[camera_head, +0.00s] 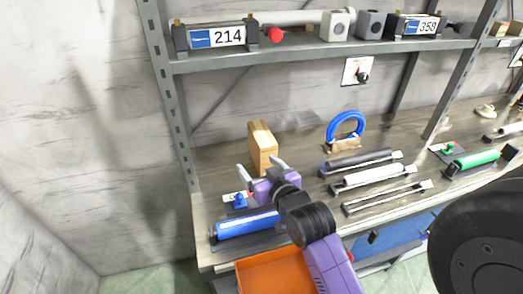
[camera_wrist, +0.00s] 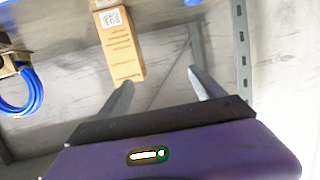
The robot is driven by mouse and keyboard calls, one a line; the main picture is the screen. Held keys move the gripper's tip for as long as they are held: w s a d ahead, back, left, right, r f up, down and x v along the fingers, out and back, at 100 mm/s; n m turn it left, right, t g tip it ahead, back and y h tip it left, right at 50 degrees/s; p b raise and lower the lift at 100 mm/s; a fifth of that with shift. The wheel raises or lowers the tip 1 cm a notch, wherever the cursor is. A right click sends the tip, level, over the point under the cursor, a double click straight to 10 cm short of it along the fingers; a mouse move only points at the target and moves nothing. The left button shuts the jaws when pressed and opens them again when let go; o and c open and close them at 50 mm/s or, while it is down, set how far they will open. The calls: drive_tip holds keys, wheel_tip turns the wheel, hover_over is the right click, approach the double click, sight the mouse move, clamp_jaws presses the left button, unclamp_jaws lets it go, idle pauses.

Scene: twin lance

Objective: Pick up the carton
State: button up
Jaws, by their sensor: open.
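The carton (camera_head: 260,140) is a tan box standing upright on the bench top near its left end. It also shows in the wrist view (camera_wrist: 121,48) at the upper left, with a printed code label and lines of text. My gripper (camera_head: 262,169) is open and empty just in front of the carton in the head view. In the wrist view the carton lies beyond my gripper (camera_wrist: 160,78), nearer the left finger than the right. The tip of the left finger appears close to the carton's end; I cannot tell if they touch.
A blue cylinder (camera_head: 248,224) lies below my gripper, with a small blue item (camera_head: 240,201) beside it. A blue ring (camera_head: 347,126) stands to the right, behind several rods in trays. A metal shelf (camera_head: 300,47) runs above; its post (camera_head: 177,100) rises at the left.

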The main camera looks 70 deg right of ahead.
sight(271, 148)
drive_tip(key=shift+m+g+h, duration=0.6)
drive_tip(key=shift+g, duration=0.1)
drive_tip(key=d, duration=0.2)
drive_tip(key=d+r, duration=0.1)
drive_tip(key=d, duration=0.1)
drive_tip(key=d+r, duration=0.1)
drive_tip(key=d, duration=0.2)
drive_tip(key=shift+s+r, duration=0.25)
drive_tip(key=shift+s+d+f+y, duration=0.15)
drive_tip(key=shift+d+f+y, duration=0.15)
drive_tip(key=shift+f, duration=0.3)
drive_tip(key=shift+s+d+f+g, duration=0.1)
drive_tip(key=shift+d+f+g, duration=0.15)
drive_tip(key=shift+g, duration=0.25)
drive_tip(key=shift+f, duration=0.35)
drive_tip(key=shift+w+d+f, duration=0.15)
drive_tip(key=shift+w, duration=0.05)
drive_tip(key=shift+w+a+p+x, duration=0.1)
drive_tip(key=shift+p+x, duration=0.3)
drive_tip(key=shift+x, duration=1.35)
drive_tip(key=shift+w+a+p+x, duration=0.15)
drive_tip(key=shift+p+x, duration=0.25)
drive_tip(key=shift+x, duration=1.35)
clamp_jaws()
